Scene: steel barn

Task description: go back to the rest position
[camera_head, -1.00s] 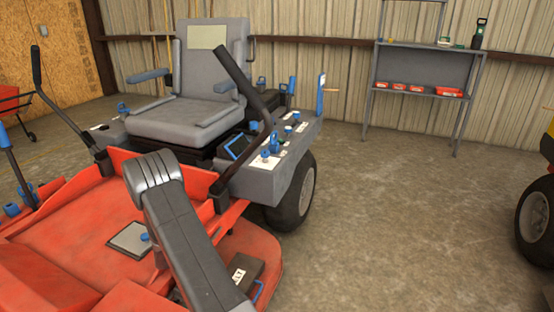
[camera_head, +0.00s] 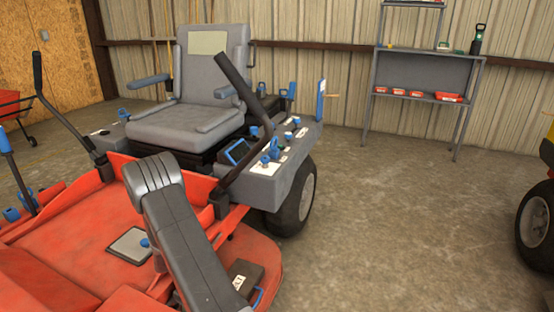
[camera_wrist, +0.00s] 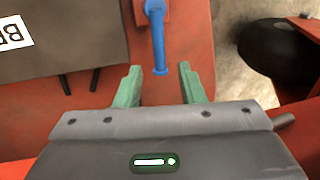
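My gripper (camera_wrist: 160,69) is open, with two green fingers apart and nothing gripped between them. In the wrist view a blue lever (camera_wrist: 157,30) reaches down from the top edge, and its lower end shows between the fingertips; I cannot tell how far below them it is. A dark box with a white label (camera_wrist: 75,50) lies left of the lever on the red deck. In the head view that box (camera_head: 243,275) sits at the right of the mower's red deck (camera_head: 75,230), with a blue part at its edge. My arm crosses the deck, and my gripper is out of that view.
The mower's grey seat (camera_head: 188,120) and its right console (camera_head: 275,160) with blue knobs stand behind the deck. A black control lever (camera_head: 240,85) rises there. A rear wheel (camera_head: 294,200) is at right. Open concrete floor (camera_head: 400,220) lies before a shelf (camera_head: 425,70). Another wheel (camera_head: 535,220) edges in at right.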

